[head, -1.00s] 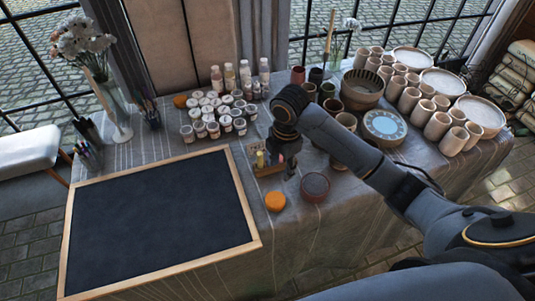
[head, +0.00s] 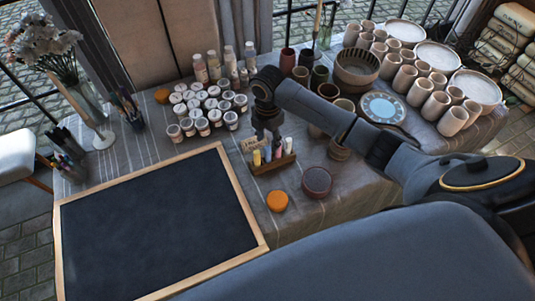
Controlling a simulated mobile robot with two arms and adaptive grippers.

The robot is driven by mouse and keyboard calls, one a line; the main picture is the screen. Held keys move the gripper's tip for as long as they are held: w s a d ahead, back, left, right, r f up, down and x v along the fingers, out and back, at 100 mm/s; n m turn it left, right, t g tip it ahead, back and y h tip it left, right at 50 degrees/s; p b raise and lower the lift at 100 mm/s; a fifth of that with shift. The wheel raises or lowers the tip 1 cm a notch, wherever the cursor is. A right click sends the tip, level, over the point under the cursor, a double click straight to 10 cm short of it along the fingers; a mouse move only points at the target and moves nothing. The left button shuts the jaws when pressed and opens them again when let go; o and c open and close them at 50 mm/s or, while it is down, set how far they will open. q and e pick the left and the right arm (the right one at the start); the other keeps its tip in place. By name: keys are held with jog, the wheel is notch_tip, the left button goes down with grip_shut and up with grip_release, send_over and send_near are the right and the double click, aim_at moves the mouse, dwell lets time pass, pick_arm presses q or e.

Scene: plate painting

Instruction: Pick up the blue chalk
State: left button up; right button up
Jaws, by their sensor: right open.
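A small wooden chalk holder (head: 270,167) stands near the middle of the table, right of the chalkboard. Upright chalks stand in it: a yellow one (head: 256,158) at the left, a pink one (head: 278,151) and a pale one (head: 288,145) to the right. The blue chalk cannot be made out clearly; the slot between yellow and pink is partly covered by my right gripper (head: 267,138). My right gripper is open, pointing down just above and behind the holder, with nothing seen in it. My left gripper is out of view.
The framed chalkboard (head: 150,220) fills the table's left front. An orange sponge (head: 277,201) and a dark round bowl (head: 317,181) lie in front of the holder. Paint jars (head: 202,122) stand behind left; cups and pots (head: 358,67) crowd the right.

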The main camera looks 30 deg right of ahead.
aim_at(268, 148)
jog(key=shift+w+f, duration=0.1)
jog(key=shift+f, duration=0.55)
notch_tip(268, 148, down, 2)
jog(key=shift+f+p, duration=0.1)
jog(key=shift+p, duration=0.6)
notch_tip(268, 148, down, 2)
jog(key=shift+f, duration=0.3)
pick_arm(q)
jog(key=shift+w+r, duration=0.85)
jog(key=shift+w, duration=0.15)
pick_arm(e)
grip_shut()
